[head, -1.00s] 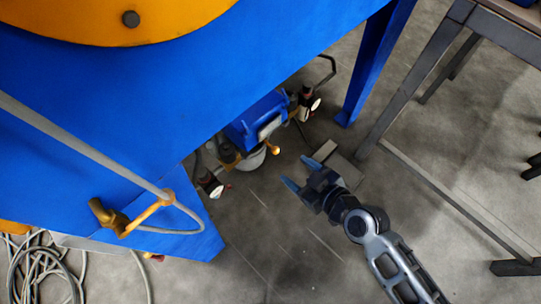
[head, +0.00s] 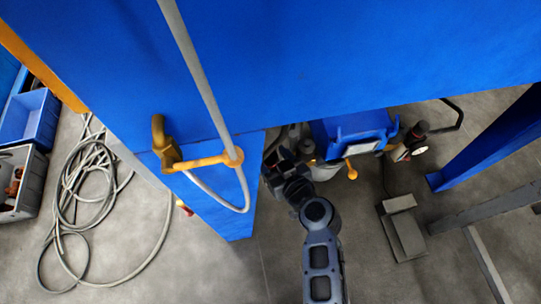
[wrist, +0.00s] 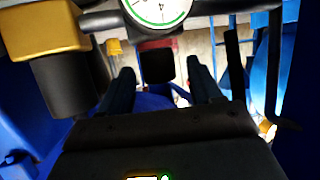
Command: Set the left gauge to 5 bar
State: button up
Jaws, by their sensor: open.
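In the wrist view a round gauge (wrist: 157,10) with a white face and green markings is cut off by the top edge, so its reading cannot be made out. A black knob-like part (wrist: 157,66) sits below it, between the fingers of my open gripper (wrist: 162,88); contact cannot be judged. In the head view my gripper (head: 275,165) is under the blue body's lower edge, left of the blue unit (head: 350,128). The left gauge is hidden behind my gripper there. The right gauge (head: 419,150) shows a pale face beside a dark knob.
The large blue body (head: 350,50) overhangs the gauges. A brass and orange valve (head: 165,145) and grey pipe (head: 200,70) are left of my gripper. A blue leg (head: 490,140) stands right. A grey pedal-like block (head: 403,235) and coiled hose (head: 85,170) lie on the floor.

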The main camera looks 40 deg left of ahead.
jog(key=shift+x, duration=1)
jog(key=c, duration=1)
jog(key=shift+o, duration=0.2)
jog(key=shift+r, duration=0.1)
jog(key=m+t+h+p, duration=0.1)
jog(key=p, duration=0.1)
jog(key=m+t+p, duration=0.1)
jog(key=m+t, duration=0.1)
jog(key=shift+w+r+h+p, duration=0.1)
jog(key=shift+r+h+p, duration=0.1)
jog(key=shift+h+p, duration=0.2)
jog(key=shift+f+m+t+h+p, duration=0.1)
jog(key=shift+m+t+h+p, duration=0.35)
jog(key=shift+p, duration=0.6)
jog(key=shift+d+f+m+t+p, duration=0.15)
jog(key=shift+m+t+p, duration=0.15)
jog(key=shift+p, duration=0.2)
jog(key=shift+h, duration=0.25)
